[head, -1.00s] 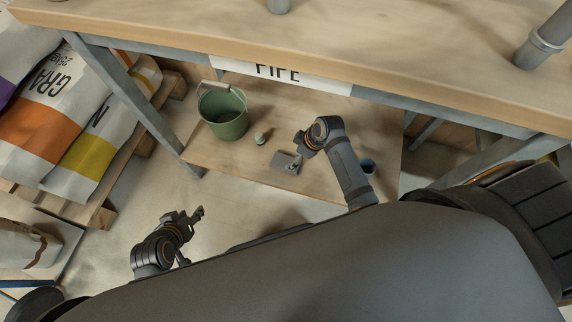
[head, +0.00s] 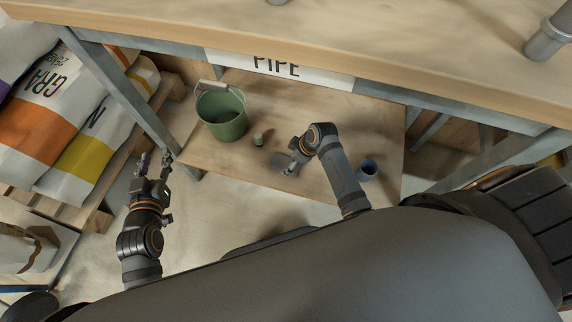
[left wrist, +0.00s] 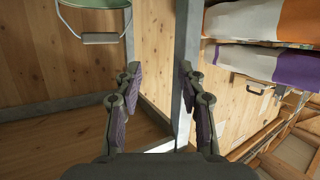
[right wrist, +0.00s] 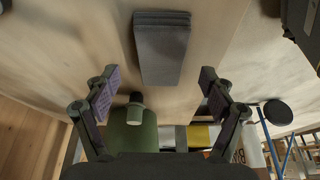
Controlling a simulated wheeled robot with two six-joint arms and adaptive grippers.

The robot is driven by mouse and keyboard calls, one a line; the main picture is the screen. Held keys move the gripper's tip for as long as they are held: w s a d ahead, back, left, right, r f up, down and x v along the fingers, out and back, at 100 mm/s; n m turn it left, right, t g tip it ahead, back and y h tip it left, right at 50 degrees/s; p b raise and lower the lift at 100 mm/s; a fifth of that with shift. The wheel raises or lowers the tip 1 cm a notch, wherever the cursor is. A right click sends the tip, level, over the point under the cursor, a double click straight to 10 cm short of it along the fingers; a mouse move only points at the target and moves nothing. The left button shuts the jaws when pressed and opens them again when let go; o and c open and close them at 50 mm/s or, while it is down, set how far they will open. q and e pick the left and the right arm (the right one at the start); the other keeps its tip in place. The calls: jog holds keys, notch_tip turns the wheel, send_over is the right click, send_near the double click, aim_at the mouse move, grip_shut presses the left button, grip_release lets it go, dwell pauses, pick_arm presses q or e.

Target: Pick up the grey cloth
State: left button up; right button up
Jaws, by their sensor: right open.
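The grey cloth (right wrist: 162,48) lies folded in a flat stack on the wooden lower shelf in the right wrist view. It lies beyond my open fingertips, roughly centred between them and apart from them. In the head view the cloth (head: 290,170) is partly hidden by my right gripper (head: 294,156). The right gripper is open and empty in the right wrist view (right wrist: 155,80). My left gripper (head: 154,163) is open and empty beside the table's left leg. It also shows in the left wrist view (left wrist: 160,72).
The tabletop (head: 400,45) hangs above. Sacks (head: 45,120) lie at left, near the table leg (head: 130,95).

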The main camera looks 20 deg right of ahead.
aim_at(286, 164)
jog(key=shift+w+a+f+b, duration=0.1)
jog(key=shift+a+f+b, duration=0.15)
jog(key=shift+f+b, duration=0.35)
jog(key=shift+w+a+f, duration=0.15)
jog(key=shift+a+f, duration=0.05)
jog(key=shift+f, duration=0.5)
jog(key=c, duration=1.2)
pick_arm(q)
notch_tip(286, 164, up, 17)
jog(key=w+t, duration=0.1)
jog(key=t, duration=0.6)
jog(key=shift+w+a+m+t, duration=0.15)
jog(key=shift+w+m+t, duration=0.15)
pick_arm(e)
jog(key=shift+c, duration=0.2)
pick_arm(q)
jog(key=shift+f, duration=0.15)
